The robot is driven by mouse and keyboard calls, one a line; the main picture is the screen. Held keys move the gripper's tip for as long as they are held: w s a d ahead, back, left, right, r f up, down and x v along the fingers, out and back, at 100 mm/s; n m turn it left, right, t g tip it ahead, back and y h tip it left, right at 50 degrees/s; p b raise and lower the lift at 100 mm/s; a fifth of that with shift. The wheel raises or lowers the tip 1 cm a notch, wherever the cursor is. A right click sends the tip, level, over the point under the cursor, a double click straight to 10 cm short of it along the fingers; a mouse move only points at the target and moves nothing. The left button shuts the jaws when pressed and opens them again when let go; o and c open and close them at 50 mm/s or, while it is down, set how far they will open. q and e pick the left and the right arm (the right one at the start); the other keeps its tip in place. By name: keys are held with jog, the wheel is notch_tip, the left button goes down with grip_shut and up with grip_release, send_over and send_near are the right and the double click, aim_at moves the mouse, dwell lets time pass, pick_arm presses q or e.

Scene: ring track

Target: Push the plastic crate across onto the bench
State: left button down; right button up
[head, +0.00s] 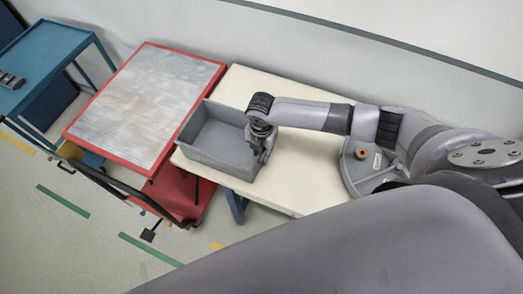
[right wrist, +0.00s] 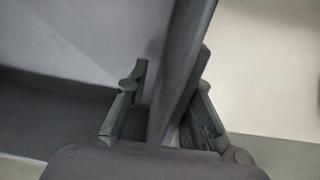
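The grey plastic crate (head: 213,163) is open-topped and looks empty. It stands on a cream-topped table (head: 300,175), at that table's left end. Left of it is a red-framed bench or cart with a worn grey metal top (head: 145,95); the crate's left side is close to its red edge. My right gripper (head: 263,152) is at the crate's right wall. In the right wrist view, my right gripper (right wrist: 165,105) straddles the crate wall (right wrist: 182,65), one finger inside and one outside. A gap shows by the inner finger, so it looks open. My left gripper is out of view.
A round-edged grey part (head: 368,170) with a small reddish piece lies on the cream table at right, partly behind my arm. A blue cart (head: 45,75) stands at far left. The wall runs behind. The metal top is clear.

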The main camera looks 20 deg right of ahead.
jog(key=shift+o, duration=0.3)
notch_tip(320, 180, up, 8)
dwell(0.5)
dwell(0.4)
